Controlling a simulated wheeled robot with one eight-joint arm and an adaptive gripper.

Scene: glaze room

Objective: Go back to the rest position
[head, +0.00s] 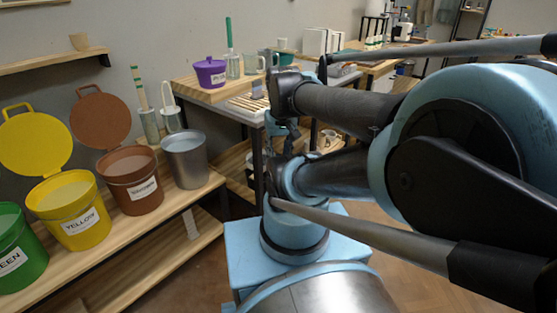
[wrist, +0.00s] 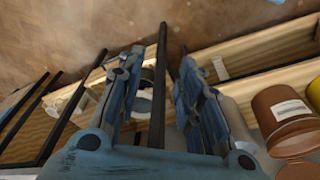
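My gripper (wrist: 160,62) shows in the wrist view with its two blue fingers spread apart. Nothing is held between them; a dark upright bar shows behind the gap. In the head view my gripper (head: 278,130) is small and partly hidden by my own arm. It hangs in front of the work table, right of the shelf with the buckets. My arm is folded across the right half of the head view.
A low wooden shelf (head: 125,236) holds a green bucket (head: 15,240), a yellow bucket (head: 72,226), a brown bucket (head: 143,195) and a metal bucket (head: 186,165). A purple lidded pot (head: 210,77) stands on the table. Brown floor (head: 200,280) is free between shelf and base.

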